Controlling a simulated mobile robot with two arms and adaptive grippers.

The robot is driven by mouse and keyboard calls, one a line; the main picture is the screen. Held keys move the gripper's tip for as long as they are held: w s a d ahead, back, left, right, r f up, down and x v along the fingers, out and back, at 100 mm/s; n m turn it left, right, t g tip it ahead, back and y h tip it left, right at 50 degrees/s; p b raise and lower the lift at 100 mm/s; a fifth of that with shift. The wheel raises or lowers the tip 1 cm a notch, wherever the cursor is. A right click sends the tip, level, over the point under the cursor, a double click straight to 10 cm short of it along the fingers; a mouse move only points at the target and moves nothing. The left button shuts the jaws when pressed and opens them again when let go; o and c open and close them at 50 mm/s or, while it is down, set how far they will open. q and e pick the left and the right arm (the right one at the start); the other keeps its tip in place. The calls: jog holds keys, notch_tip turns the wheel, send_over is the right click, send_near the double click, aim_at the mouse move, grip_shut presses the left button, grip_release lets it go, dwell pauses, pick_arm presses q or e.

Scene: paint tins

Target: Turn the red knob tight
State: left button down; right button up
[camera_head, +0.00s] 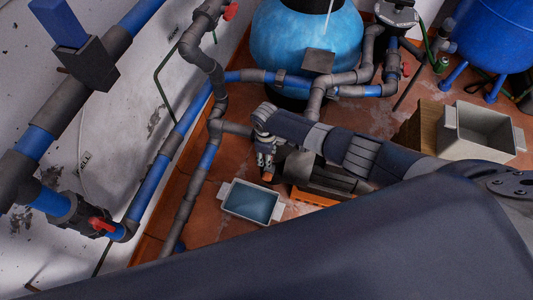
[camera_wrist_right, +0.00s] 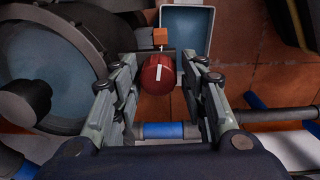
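The red knob (camera_wrist_right: 158,74) shows in the right wrist view as a round red cap with a white mark on its face. It lies between the fingertips of my right gripper (camera_wrist_right: 160,80). The two fingers stand apart on either side of it, with a narrow gap visible at the right; contact at the left is unclear. In the head view my right gripper (camera_head: 266,158) points down in front of the pipes, and the knob is hidden there. My left gripper is in neither view.
A grey tray (camera_head: 252,201) stands on the reddish floor just below the right gripper. Grey and blue pipes (camera_head: 210,110) run close to its left. A blue tank (camera_head: 305,40) stands behind. An open pale crate (camera_head: 482,132) stands at the right.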

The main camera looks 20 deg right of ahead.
jog(key=shift+w+r, duration=0.1)
jog(key=shift+r, duration=0.1)
jog(key=shift+s+a+r, duration=0.1)
jog(key=shift+s+r, duration=0.05)
jog(key=shift+r, duration=1.75)
jog(key=shift+s+r, duration=0.1)
jog(key=shift+r, duration=1.75)
